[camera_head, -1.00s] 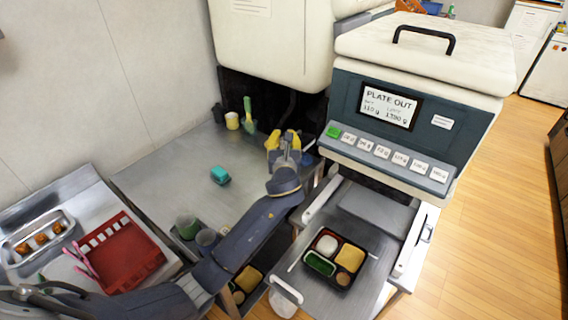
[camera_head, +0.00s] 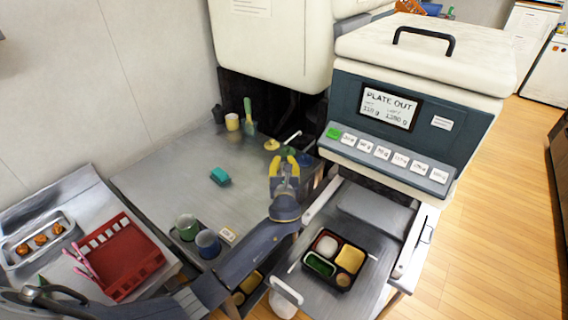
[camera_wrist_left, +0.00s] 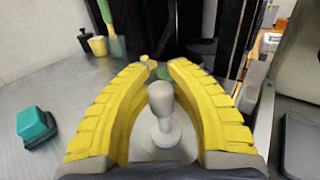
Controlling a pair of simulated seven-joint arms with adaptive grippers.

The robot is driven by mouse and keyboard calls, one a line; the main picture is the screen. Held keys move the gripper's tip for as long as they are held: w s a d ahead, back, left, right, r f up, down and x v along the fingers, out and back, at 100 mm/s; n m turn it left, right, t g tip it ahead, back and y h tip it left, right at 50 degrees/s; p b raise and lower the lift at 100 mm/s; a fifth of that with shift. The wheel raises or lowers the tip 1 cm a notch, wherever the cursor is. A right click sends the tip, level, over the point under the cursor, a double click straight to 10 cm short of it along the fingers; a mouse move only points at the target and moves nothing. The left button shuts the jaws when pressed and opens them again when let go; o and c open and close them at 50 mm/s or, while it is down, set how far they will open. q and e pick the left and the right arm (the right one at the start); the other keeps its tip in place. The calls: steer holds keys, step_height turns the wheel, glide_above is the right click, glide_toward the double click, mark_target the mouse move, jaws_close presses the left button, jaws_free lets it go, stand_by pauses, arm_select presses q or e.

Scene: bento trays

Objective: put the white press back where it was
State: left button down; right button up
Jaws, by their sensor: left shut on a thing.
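The white press (camera_wrist_left: 161,112), a round knob on a stem and wide foot, stands between my left gripper's yellow fingers in the left wrist view. My left gripper (camera_head: 285,162) is shut on it, over the right part of the steel counter (camera_head: 170,165) in the head view. In the head view the gripper mostly hides the press. I cannot tell whether its foot touches the counter. My right gripper is not in view.
A teal block (camera_head: 220,176) and green and blue cups (camera_head: 208,243) are on the counter. A yellow cup (camera_head: 232,122) and green-handled tool (camera_head: 248,118) stand behind. The food tray (camera_head: 345,282) lies right, below the PLATE OUT machine (camera_head: 415,85).

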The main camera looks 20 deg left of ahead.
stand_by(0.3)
arm_select(q)
steer(key=c, duration=1.2)
jaws_free()
steer(key=shift+f, duration=0.1)
steer(key=shift+o, duration=0.2)
steer(key=shift+s+d, duration=0.15)
steer(key=shift+s, duration=0.25)
steer(key=v, duration=1.1)
steer(key=shift+s, duration=0.15)
